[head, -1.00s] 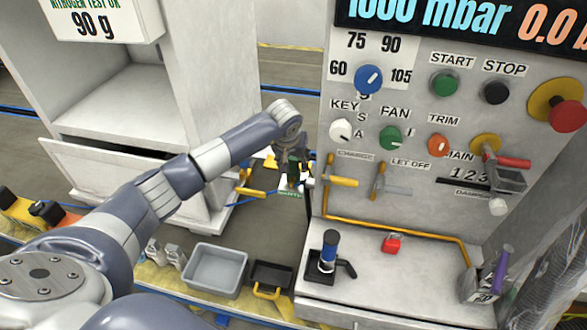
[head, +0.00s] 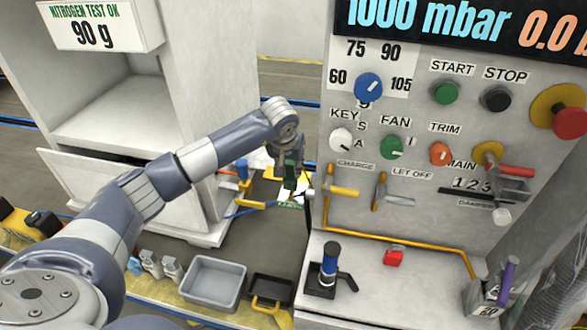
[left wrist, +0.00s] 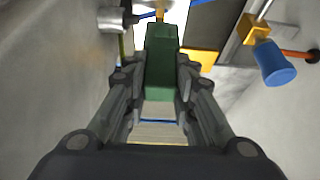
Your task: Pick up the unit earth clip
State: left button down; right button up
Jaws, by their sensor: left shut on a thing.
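A green clip (left wrist: 162,65), which looks like the unit earth clip, is between the fingers of my left gripper (left wrist: 160,80) in the left wrist view. The gripper is shut on it, with fingers along both sides. In the head view my left gripper (head: 290,180) points down beside the left edge of the control panel, and the green clip (head: 290,174) shows dark green there. The fingers partly hide the clip. My right gripper is not in view.
The control panel (head: 425,210) with knobs and levers stands close to the right. A blue-handled valve (left wrist: 274,62) is right of the clip in the wrist view. A grey tray (head: 213,282) and a black tray (head: 272,290) sit below. An open cabinet (head: 120,100) stands left.

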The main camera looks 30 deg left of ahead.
pick_arm(q)
jog(key=s+r+b, duration=0.1)
jog(key=s+b, duration=0.2)
jog(key=s, duration=1.1)
jog(key=shift+s+d+r, duration=0.15)
jog(key=shift+d+r, duration=0.15)
jog(key=shift+r, duration=0.1)
